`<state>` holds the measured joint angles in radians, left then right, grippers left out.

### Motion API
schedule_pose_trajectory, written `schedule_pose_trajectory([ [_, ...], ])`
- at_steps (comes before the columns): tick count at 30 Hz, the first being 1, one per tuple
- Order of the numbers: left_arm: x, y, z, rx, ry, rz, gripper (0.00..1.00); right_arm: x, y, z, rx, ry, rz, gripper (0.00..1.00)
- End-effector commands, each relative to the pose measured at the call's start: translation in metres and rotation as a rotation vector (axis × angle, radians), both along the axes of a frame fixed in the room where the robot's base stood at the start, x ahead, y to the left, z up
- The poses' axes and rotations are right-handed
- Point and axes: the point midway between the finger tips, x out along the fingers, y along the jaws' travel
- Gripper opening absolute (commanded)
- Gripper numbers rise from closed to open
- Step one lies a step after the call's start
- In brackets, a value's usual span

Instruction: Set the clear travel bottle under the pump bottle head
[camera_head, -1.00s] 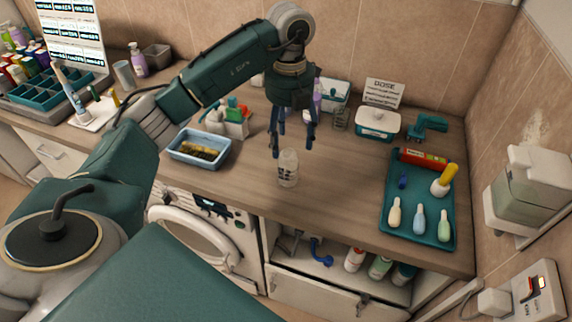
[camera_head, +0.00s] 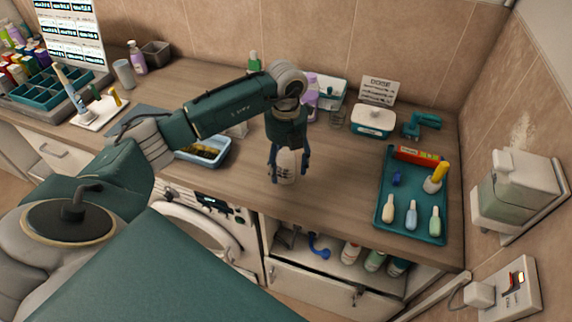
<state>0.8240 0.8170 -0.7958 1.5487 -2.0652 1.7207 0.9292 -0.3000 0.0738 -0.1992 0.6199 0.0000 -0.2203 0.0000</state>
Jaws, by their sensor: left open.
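The clear travel bottle (camera_head: 287,173) stands upright on the counter near its front edge, with dark marks on its side. My left gripper (camera_head: 289,175) is open and points down over it, with one finger on each side of the bottle. I cannot tell whether the fingers touch it. A purple bottle (camera_head: 311,92) stands behind the gripper near the wall. Its top is partly unclear, so I cannot tell if it is the pump bottle. Another purple bottle (camera_head: 137,61) with a light top stands at the back left. My right gripper is not in view.
A teal tray (camera_head: 411,234) with small bottles and a brush lies to the right. A white-and-teal box (camera_head: 373,122) stands behind. A blue bin (camera_head: 222,156) is partly behind my arm. The counter (camera_head: 335,183) is clear right of the clear bottle.

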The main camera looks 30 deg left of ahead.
Motion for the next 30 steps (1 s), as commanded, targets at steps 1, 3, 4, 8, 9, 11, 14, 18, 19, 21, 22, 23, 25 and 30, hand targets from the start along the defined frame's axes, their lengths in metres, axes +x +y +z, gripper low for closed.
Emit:
schedule_pose_trajectory([
  [1,0.0,0.0,0.0,0.0,0.0,0.0,0.63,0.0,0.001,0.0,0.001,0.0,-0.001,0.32],
  [3,0.0,0.0,0.0,0.0,0.0,-0.001,0.49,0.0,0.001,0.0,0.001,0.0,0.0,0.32],
  [4,0.0,0.0,0.0,0.0,0.0,-0.001,0.43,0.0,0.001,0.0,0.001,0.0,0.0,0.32],
  [8,0.0,0.0,0.0,-0.001,0.0,-0.001,0.17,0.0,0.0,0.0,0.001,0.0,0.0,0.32],
  [9,0.0,0.0,0.0,-0.001,0.0,-0.001,0.1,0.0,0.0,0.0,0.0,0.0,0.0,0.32],
  [11,0.0,0.0,0.001,0.0,-0.001,-0.001,0.01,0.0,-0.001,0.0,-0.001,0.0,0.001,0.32],
  [14,0.0,0.0,0.001,0.0,-0.001,-0.001,0.01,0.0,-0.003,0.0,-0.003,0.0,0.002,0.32],
  [18,0.001,0.0,0.002,-0.001,-0.002,0.0,0.01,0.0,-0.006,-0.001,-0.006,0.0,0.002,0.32],
  [19,0.001,0.0,0.003,-0.001,-0.002,-0.001,0.01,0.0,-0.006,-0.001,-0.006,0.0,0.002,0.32],
  [21,0.001,0.0,0.006,-0.001,-0.003,-0.001,0.01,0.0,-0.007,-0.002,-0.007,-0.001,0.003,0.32],
  [22,0.001,0.0,0.008,-0.001,-0.003,-0.001,0.01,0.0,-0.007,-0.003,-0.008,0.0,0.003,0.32],
  [23,0.001,0.0,0.011,-0.001,-0.003,-0.001,0.01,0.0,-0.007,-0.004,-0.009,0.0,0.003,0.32],
  [25,0.002,0.0,0.019,-0.002,-0.006,-0.001,0.01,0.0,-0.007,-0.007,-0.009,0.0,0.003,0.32],
  [30,0.002,-0.001,0.054,-0.002,-0.008,-0.002,0.01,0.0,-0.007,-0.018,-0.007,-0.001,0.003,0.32],
])
